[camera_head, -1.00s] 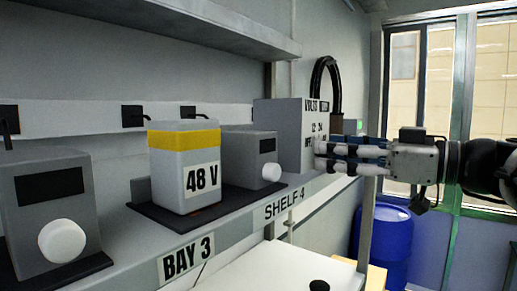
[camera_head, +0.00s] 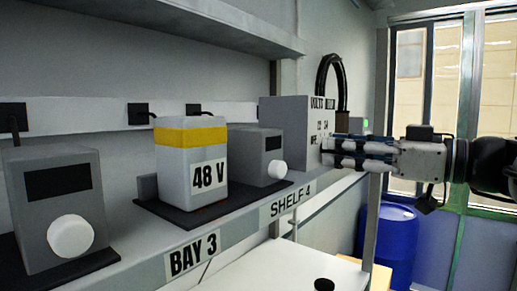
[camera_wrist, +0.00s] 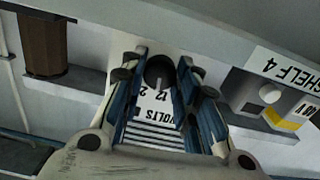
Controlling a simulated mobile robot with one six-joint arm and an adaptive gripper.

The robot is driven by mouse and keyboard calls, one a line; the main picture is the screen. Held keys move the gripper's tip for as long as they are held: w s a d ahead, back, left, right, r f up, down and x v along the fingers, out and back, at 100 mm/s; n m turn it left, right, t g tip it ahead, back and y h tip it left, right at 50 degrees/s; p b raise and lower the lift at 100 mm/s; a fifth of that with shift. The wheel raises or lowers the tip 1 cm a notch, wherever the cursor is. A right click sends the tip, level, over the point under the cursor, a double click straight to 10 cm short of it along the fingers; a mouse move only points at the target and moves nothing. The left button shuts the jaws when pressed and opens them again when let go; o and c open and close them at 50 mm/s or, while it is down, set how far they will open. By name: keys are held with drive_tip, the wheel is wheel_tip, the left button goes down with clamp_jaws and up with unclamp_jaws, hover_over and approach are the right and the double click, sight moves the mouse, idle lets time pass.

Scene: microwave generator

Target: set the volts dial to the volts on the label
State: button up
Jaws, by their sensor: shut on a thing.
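The label on the white container with a yellow band (camera_head: 193,165) reads 48 V (camera_head: 208,175). A grey control box (camera_head: 290,125) stands at the far end of the shelf, with VOLTS printed on its face. My gripper (camera_head: 328,152) is at that face. In the wrist view my gripper (camera_wrist: 163,72) is shut on the dark round volts dial (camera_wrist: 158,67), one finger on each side. A light pointer line shows on the dial. The numbers 12 and part of 24 appear upside down beside it. The fingers hide the other marks, so the setting cannot be read.
Grey units with white knobs stand on the shelf, one at the left (camera_head: 55,205) and one beside the control box (camera_head: 258,156). A black cable loop (camera_head: 331,75) is behind the control box. A blue barrel (camera_head: 388,238) stands below at the right.

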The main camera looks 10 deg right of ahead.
drive_tip(key=shift+m+b, duration=0.45)
drive_tip(key=shift+m, duration=1.05)
drive_tip(key=o, duration=1.1)
drive_tip(key=shift+c, duration=0.2)
drive_tip(key=v, duration=1.2)
